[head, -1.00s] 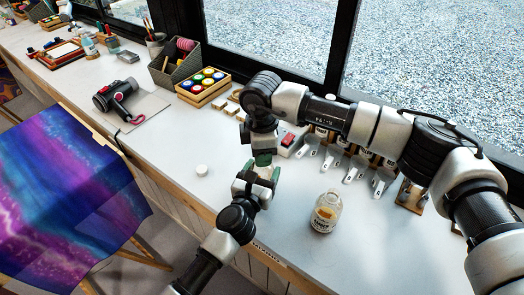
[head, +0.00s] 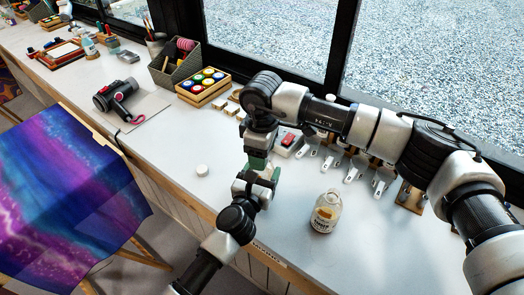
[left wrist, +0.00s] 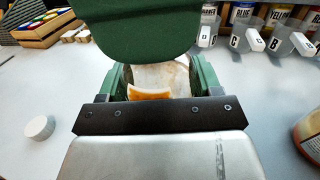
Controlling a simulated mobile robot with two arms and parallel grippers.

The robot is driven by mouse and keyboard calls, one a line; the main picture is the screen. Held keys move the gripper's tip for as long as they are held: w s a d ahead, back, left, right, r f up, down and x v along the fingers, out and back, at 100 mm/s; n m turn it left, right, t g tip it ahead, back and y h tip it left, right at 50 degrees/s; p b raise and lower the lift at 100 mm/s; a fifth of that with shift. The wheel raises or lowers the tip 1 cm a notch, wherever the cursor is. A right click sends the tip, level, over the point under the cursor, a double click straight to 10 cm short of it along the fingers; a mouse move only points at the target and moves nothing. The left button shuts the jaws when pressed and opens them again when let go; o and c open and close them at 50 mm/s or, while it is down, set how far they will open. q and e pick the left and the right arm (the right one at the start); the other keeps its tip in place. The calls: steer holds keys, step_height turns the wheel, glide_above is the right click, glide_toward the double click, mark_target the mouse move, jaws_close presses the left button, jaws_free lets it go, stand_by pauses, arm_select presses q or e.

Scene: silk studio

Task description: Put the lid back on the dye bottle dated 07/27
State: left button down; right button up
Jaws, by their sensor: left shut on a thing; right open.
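A small white lid (head: 202,170) lies on the table left of my grippers; it also shows in the left wrist view (left wrist: 40,127). A clear bottle (head: 326,212) with a label and amber contents stands open and upright to their right; its date is unreadable. My left gripper (head: 264,178) is shut on a whitish, translucent thing with an orange patch (left wrist: 150,93), seen between its green fingers and mostly hidden. It looks like another bottle. My right gripper (head: 258,161) is open, close above my left one. Its green finger covers the top of the left wrist view.
A wooden tray of paint pots (head: 204,86), a dark basket (head: 176,62) and a hair dryer (head: 117,99) stand farther left. The table around the lid is clear.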

steer(key=shift+r, duration=2.25)
steer(key=shift+c, duration=0.3)
